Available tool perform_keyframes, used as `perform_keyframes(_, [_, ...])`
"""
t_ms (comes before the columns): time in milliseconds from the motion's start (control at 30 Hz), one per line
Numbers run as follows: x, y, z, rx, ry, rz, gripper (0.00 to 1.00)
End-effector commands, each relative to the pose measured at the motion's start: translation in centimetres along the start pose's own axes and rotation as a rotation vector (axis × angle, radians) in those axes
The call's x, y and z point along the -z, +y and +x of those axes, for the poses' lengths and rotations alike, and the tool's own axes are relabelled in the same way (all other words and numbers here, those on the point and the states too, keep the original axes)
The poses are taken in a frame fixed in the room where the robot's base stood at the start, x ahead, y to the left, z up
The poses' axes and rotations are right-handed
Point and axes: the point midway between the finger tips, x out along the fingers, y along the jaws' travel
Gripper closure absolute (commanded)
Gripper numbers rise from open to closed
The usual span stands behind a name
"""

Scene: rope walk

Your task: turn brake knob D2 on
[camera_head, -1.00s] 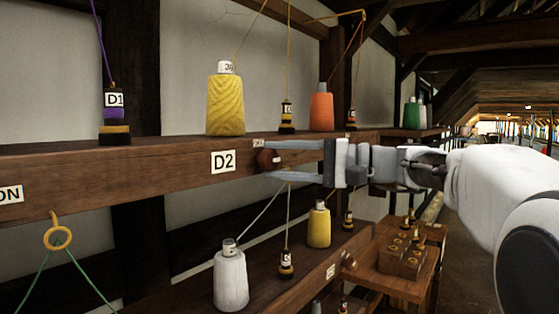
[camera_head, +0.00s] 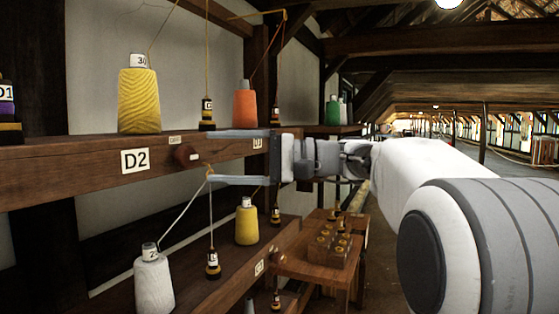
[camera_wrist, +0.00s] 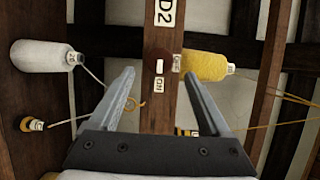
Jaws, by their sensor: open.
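Brake knob D2 (camera_head: 185,153) is a small reddish-brown knob on the front of the dark wooden beam, right of its D2 label (camera_head: 135,161). In the wrist view, the knob (camera_wrist: 154,59) has a white pointer mark (camera_wrist: 159,66) directed towards the ON label (camera_wrist: 159,85). A small label (camera_wrist: 177,62) beside the knob is too small to read. My gripper (camera_head: 210,156) is open, one finger above the other, just right of the knob. The wrist view shows the knob beyond the gap between my fingertips (camera_wrist: 157,75), apparently untouched.
A yellow thread cone (camera_head: 139,100) and an orange one (camera_head: 245,105) stand on the beam (camera_head: 60,165). Below are a white cone (camera_head: 153,283), a smaller yellow cone (camera_head: 247,222) and a wooden block with several holes (camera_head: 328,247). Thin threads run near my fingers.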

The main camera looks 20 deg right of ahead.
Motion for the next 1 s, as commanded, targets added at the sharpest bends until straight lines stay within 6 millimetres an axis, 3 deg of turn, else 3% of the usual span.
perform_keyframes(300, [0.1, 0.1, -8.1, 0.000, 0.005, 0.001, 0.19])
perform_keyframes(500, [0.1, 0.0, -11.4, 0.000, 0.003, 0.001, 0.19])
perform_keyframes(700, [0.0, 0.0, -12.7, 0.001, 0.000, 0.000, 0.19])
perform_keyframes(1000, [0.0, 0.0, -12.7, 0.000, 0.000, 0.001, 0.19])
